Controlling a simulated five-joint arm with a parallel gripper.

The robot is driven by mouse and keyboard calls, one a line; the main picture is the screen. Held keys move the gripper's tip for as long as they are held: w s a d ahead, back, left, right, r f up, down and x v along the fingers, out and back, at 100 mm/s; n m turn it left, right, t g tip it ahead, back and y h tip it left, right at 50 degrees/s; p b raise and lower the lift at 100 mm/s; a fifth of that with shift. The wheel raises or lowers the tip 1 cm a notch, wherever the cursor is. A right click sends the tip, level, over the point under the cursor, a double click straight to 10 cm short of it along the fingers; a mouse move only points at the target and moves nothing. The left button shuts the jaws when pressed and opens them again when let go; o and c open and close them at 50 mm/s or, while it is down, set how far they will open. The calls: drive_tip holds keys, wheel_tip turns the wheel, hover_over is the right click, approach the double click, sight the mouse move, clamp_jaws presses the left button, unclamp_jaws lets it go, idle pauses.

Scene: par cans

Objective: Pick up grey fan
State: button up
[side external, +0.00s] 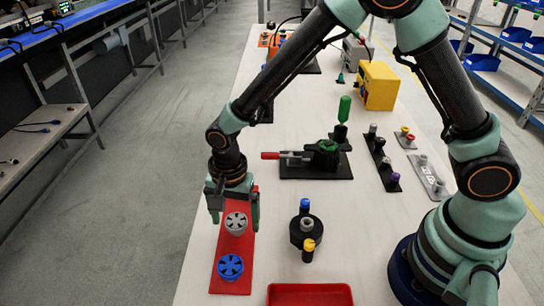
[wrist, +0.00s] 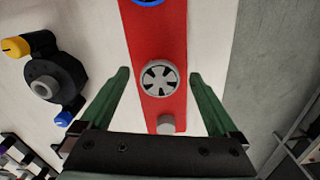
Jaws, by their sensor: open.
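The grey fan (side external: 236,223) is a round grey disc with dark slots on a red plate (side external: 222,273). A blue fan (side external: 230,267) sits at the plate's near end. A grey peg (wrist: 166,125) stands on the plate close to the gripper's body.
A black holder (side external: 296,233) with blue and yellow caps stands right of the plate. A red tray (side external: 309,295) is at the front edge. A black clamp fixture (side external: 328,168) with a red handle and a yellow box (side external: 379,86) stand farther back.

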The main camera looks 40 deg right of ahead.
drive_tip(key=c, duration=1.4)
drive_tip(key=shift+r, duration=0.1)
